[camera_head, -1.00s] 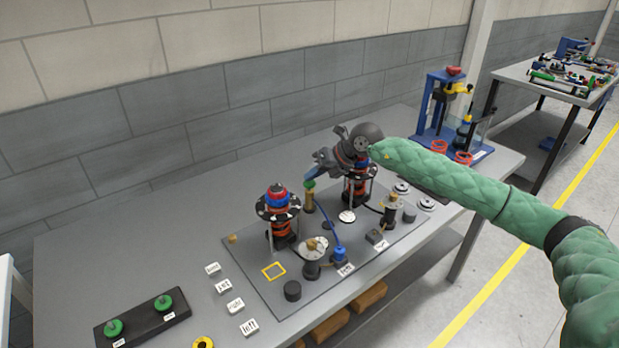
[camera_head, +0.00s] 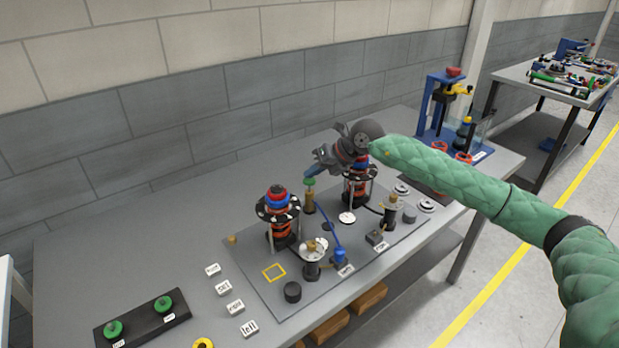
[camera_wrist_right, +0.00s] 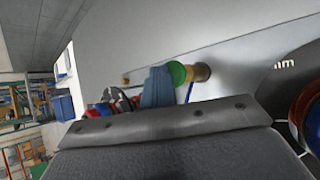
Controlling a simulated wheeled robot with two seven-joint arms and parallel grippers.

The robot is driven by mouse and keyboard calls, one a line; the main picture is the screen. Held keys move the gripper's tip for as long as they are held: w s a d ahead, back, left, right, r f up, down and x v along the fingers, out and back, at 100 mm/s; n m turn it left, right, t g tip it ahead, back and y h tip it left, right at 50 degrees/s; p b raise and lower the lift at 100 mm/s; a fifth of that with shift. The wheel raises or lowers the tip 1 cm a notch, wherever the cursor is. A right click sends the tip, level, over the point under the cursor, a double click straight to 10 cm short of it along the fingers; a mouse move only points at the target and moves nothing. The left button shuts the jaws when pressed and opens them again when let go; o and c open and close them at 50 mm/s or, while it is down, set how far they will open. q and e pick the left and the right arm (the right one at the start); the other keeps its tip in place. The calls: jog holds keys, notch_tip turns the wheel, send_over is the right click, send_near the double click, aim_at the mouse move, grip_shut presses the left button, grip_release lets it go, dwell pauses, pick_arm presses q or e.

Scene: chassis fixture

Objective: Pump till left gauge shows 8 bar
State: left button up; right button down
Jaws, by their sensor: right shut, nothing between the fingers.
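The brass pump (camera_head: 309,202) with a green knob (camera_head: 309,182) stands upright at the back of the grey fixture plate (camera_head: 262,292). My right gripper (camera_head: 311,172) is shut and empty, its blue fingertips just above the green knob. In the right wrist view the fingers (camera_wrist_right: 157,87) are right by the green knob (camera_wrist_right: 177,73); I cannot tell whether they touch. One pale round dial (camera_head: 347,217) lies on the plate, and another pale round part (camera_head: 313,247) sits nearer the front. Their readings are too small to make out. My left gripper is out of view.
Two red-and-blue spring columns, left (camera_head: 281,215) and right (camera_head: 359,182), flank the pump. A blue hose runs to a blue fitting (camera_head: 339,256). Word labels (camera_head: 235,306) and a black block with green knobs (camera_head: 143,318) lie left. Clear tabletop lies at the back left.

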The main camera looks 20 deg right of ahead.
aim_at(314, 180)
jog(key=shift+r, duration=0.9)
jog(key=shift+r+p, duration=0.75)
jog(key=shift+r, duration=1.75)
